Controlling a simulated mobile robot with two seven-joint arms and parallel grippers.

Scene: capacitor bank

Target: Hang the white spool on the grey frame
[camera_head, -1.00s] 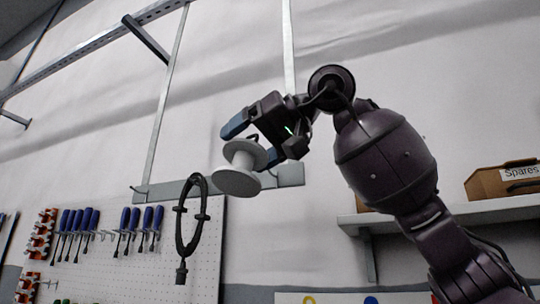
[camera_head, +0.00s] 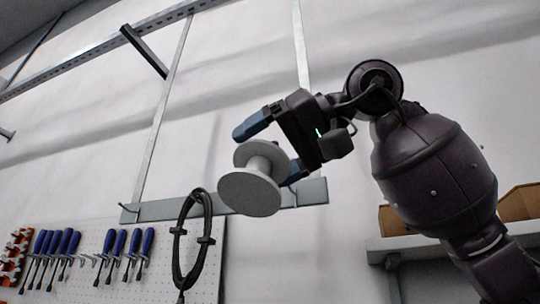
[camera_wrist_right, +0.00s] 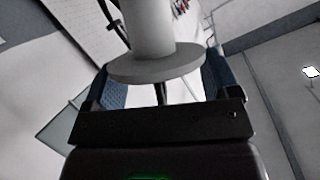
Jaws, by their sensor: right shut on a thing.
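The white spool (camera_head: 252,190) is in my right gripper (camera_head: 268,152), whose blue fingers lie on either side of it. In the right wrist view the spool (camera_wrist_right: 152,62) sits between the fingers, with a flange toward the palm. The grey frame (camera_head: 165,208) hangs on two upright straps, with a flat bar at the bottom and a small hook at its left end. In the head view the spool overlaps the right half of the bar; I cannot tell whether they touch. My left gripper is not in view.
A pegboard (camera_head: 100,262) with several blue-handled screwdrivers (camera_head: 115,250) is at lower left. A shelf (camera_head: 410,243) with brown bins (camera_head: 520,203) is at right. The wall above the bar is clear between the straps.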

